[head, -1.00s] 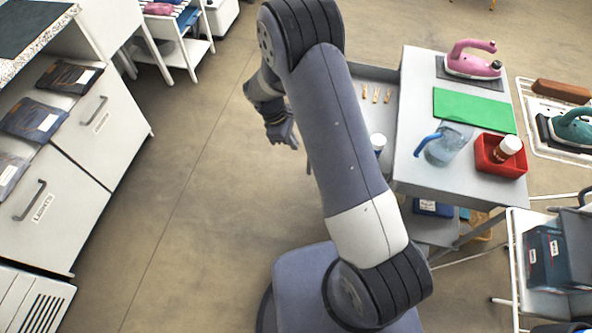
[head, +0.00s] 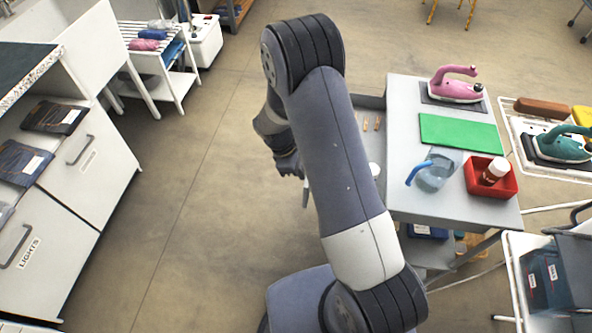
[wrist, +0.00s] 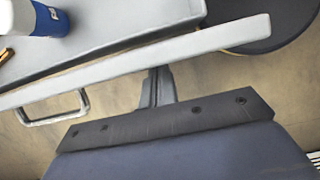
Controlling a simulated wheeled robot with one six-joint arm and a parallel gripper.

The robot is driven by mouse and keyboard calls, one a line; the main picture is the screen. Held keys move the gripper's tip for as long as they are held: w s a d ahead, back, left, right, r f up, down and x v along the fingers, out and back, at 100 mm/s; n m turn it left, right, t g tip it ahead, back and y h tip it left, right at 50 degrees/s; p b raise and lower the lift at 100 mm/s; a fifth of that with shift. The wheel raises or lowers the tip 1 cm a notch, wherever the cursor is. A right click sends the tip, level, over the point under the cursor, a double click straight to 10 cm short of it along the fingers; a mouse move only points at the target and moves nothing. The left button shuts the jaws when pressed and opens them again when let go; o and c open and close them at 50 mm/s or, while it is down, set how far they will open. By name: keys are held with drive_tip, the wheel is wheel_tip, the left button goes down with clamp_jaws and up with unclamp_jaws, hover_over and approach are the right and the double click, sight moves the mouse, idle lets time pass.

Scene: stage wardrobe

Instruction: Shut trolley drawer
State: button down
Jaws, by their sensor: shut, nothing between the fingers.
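The grey trolley (head: 405,95) stands right of my arm in the head view. Its drawer (head: 369,101) sticks out on the left side, partly hidden behind my arm. Wooden pegs (head: 371,124) and a white-topped bottle (head: 374,169) are in it. The wrist view shows the drawer's front rim (wrist: 200,43), its bar handle (wrist: 55,112) and a blue-and-white bottle (wrist: 38,17) inside. My gripper (wrist: 157,78) is shut and empty, at the outer side of the drawer front, right of the handle. I cannot tell whether it touches. It also shows in the head view (head: 291,172).
On the trolley top are a pink iron (head: 456,86), a green mat (head: 459,132), a clear jug (head: 437,171) and a red tray (head: 490,190). White cabinets (head: 95,165) stand at left. The floor (head: 195,200) between them and my arm is clear.

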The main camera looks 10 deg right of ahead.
drive_tip(key=s+d, duration=0.2)
drive_tip(key=d, duration=0.4)
drive_tip(key=s+d+b, duration=0.1)
drive_tip(key=s+d, duration=0.2)
drive_tip(key=d, duration=0.3)
drive_tip(key=s+d+b, duration=0.1)
drive_tip(key=s+d, duration=0.2)
drive_tip(key=d, duration=0.4)
drive_tip(key=shift+d, duration=0.1)
